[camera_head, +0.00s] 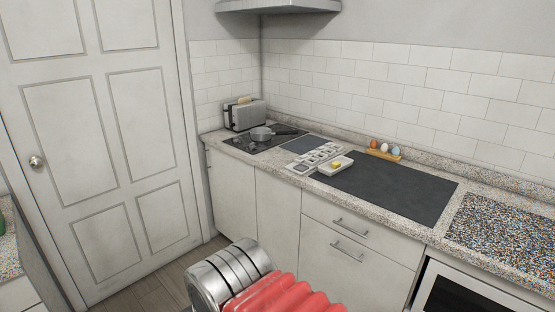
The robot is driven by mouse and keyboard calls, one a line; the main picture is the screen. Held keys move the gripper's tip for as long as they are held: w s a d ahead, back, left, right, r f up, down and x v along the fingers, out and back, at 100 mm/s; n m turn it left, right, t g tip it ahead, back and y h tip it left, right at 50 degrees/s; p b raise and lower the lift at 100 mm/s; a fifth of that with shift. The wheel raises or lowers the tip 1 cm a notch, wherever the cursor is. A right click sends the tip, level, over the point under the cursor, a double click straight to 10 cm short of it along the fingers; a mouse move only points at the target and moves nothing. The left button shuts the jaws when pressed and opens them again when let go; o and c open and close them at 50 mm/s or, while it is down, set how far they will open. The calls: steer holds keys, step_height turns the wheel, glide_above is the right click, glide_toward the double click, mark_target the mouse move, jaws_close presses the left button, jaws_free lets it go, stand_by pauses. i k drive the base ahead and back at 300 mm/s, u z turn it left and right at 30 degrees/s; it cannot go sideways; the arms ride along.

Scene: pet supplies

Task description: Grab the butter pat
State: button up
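The butter pat (336,164) is a small yellow piece on a small pale square dish (325,171). The dish stands on the counter at the left end of a dark mat (393,187), right of several small square items. My gripper's fingers do not show in this view. A silver and red ridged part, which seems to be of my own arm, is at the bottom middle, well apart from the butter in the picture.
A hob (256,143) with a grey pan (262,134) and a toaster (244,114) are at the counter's left end. A wooden egg holder (383,153) with several eggs is near the wall. The dark mat's right part is clear. Drawers (350,236) face me below.

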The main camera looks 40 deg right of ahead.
mark_target(335, 165)
steer(key=u, duration=0.05)
steer(key=i, duration=1.4)
steer(key=z, duration=0.35)
steer(key=i, duration=0.75)
steer(key=z, duration=0.7)
steer(key=i, duration=0.5)
steer(key=z, duration=0.9)
steer(key=i, duration=0.75)
steer(key=z, duration=0.45)
